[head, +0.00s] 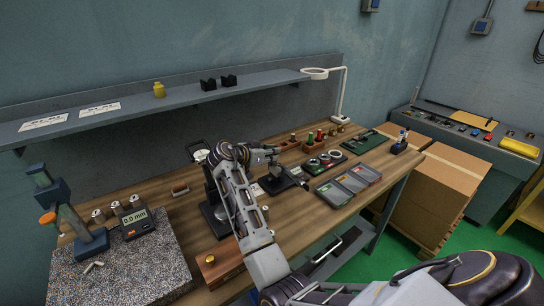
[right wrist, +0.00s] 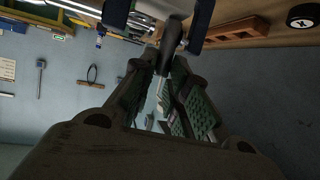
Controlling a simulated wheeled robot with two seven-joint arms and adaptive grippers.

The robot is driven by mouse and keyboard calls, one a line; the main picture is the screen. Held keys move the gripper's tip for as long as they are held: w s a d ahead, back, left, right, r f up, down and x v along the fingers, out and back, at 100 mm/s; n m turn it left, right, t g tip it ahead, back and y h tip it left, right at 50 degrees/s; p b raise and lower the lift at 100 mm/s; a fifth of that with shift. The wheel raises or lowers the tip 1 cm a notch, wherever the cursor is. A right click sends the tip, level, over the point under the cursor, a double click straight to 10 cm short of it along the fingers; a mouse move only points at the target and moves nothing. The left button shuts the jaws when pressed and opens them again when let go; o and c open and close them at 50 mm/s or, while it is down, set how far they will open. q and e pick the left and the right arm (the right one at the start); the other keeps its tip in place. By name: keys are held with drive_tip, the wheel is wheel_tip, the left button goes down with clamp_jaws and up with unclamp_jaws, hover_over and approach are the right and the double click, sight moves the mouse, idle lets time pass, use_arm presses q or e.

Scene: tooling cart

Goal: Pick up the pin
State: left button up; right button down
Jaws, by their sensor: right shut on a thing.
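My right gripper (head: 274,168) reaches over the middle of the wooden bench, above a black block (head: 275,184). In the right wrist view my right gripper (right wrist: 166,62) has its two green-padded fingers closed around a slender piece, which looks like the pin (right wrist: 162,88). Its pale part lies between the fingers, and a dark grey rounded part sticks out past the fingertips. In the head view the held piece is too small and hidden to make out. My left gripper is in neither view.
A granite plate (head: 130,272) with a gauge display (head: 135,222) stands at left. A black stand (head: 214,214) is close left of my forearm. Open trays (head: 348,187) and a magnifier lamp (head: 340,95) are to the right. A shelf (head: 190,100) runs along the wall behind.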

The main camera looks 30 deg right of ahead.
drive_tip(key=shift+r, duration=0.8)
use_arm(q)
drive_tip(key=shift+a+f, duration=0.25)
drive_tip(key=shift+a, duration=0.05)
use_arm(e)
wheel_tip(320, 180, up, 8)
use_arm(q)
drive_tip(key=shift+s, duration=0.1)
use_arm(e)
drive_tip(key=shift+r, duration=0.1)
